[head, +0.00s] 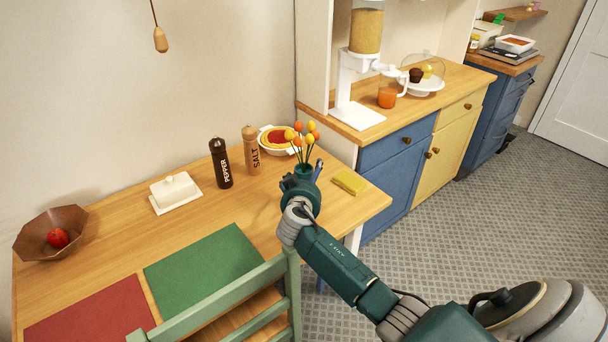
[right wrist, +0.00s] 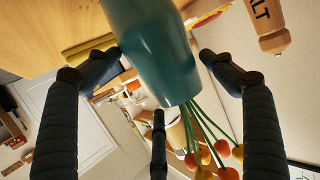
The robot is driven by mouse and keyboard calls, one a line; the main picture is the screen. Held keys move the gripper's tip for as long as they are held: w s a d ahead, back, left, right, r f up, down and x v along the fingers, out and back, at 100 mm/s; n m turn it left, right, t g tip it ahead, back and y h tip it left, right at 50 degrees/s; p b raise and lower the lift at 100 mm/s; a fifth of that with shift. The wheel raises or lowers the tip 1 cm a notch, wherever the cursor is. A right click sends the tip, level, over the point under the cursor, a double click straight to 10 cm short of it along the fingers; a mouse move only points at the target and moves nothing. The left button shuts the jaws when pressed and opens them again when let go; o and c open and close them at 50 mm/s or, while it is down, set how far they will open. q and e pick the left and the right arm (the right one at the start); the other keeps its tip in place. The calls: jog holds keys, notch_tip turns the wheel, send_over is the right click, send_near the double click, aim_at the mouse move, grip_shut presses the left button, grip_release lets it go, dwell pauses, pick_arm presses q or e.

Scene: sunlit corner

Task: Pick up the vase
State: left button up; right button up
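The vase (head: 303,169) is dark teal and holds several orange and yellow round flowers. In the head view it stands near the right end of the wooden table, its lower part hidden by my right gripper (head: 300,186). In the right wrist view the vase (right wrist: 152,50) lies between the spread fingers of my right gripper (right wrist: 161,54), with a gap visible on each side. The right gripper is open and looks empty. My left gripper is not in view.
The wooden table (head: 112,238) also bears a pie dish (head: 270,146), salt shaker (head: 251,150), pepper mill (head: 221,163), butter dish (head: 175,191) and yellow sponge (head: 350,182) close by the vase. A green chair (head: 222,298) stands at the front.

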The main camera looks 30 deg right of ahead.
jog(key=c, duration=1.5)
jog(key=shift+o, duration=0.2)
jog(key=shift+w+r, duration=0.1)
jog(key=shift+r, duration=0.05)
jog(key=shift+r, duration=0.1)
